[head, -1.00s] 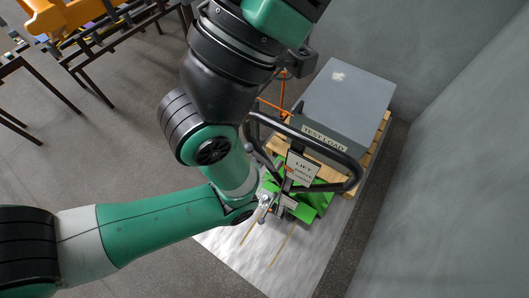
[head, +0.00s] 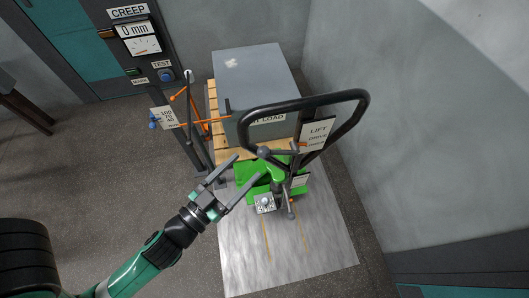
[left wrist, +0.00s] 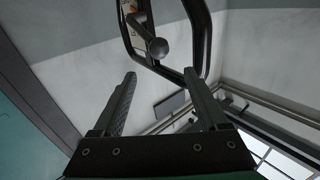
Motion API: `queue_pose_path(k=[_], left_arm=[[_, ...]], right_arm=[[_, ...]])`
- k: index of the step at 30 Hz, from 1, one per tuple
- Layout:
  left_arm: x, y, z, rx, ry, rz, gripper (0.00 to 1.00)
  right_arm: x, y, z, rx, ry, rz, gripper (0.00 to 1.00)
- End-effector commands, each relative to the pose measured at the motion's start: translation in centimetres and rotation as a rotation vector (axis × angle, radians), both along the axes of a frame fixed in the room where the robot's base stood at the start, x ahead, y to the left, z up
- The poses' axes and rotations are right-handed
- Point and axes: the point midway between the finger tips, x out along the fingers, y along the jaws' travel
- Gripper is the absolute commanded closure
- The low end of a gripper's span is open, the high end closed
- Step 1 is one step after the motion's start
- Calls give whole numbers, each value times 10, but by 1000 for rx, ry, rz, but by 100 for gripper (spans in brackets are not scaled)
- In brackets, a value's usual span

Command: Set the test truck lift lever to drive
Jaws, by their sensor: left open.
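The test truck (head: 262,176) has a green body and a tall black loop handle (head: 367,103). A white label plate (head: 317,134) reading "LIFT" and "DRIVE" sits inside the loop. The lift lever's dark ball knob (head: 263,152) points left from the handle. In the left wrist view the knob (left wrist: 158,47) shows ahead of the fingers, near the loop. My left gripper (head: 251,167) is open and empty, just lower left of the knob in the head view. In the left wrist view its fingers (left wrist: 162,78) stand apart with nothing between them. My right gripper is not in view.
A grey test load (head: 255,75) sits on a wooden pallet (head: 213,100) behind the handle. An orange-armed stand (head: 186,120) is left of it, and a creep gauge panel (head: 140,45) is behind. A wall (head: 420,130) closes the right side. Floor at left is free.

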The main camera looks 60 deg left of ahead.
Motion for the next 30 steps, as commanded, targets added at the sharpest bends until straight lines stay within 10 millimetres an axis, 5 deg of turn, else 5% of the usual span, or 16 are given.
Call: queue_pose_path(k=[3, 9, 24, 30], left_arm=[[-10, 2, -19, -3, 41, 6, 24], [-2, 4, -13, -4, 37, 9, 24], [92, 26, -14, -4, 35, 8, 24], [104, 29, -16, -4, 37, 8, 24]], right_arm=[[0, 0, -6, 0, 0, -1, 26], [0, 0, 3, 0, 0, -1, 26], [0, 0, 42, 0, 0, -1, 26], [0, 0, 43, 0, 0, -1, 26]])
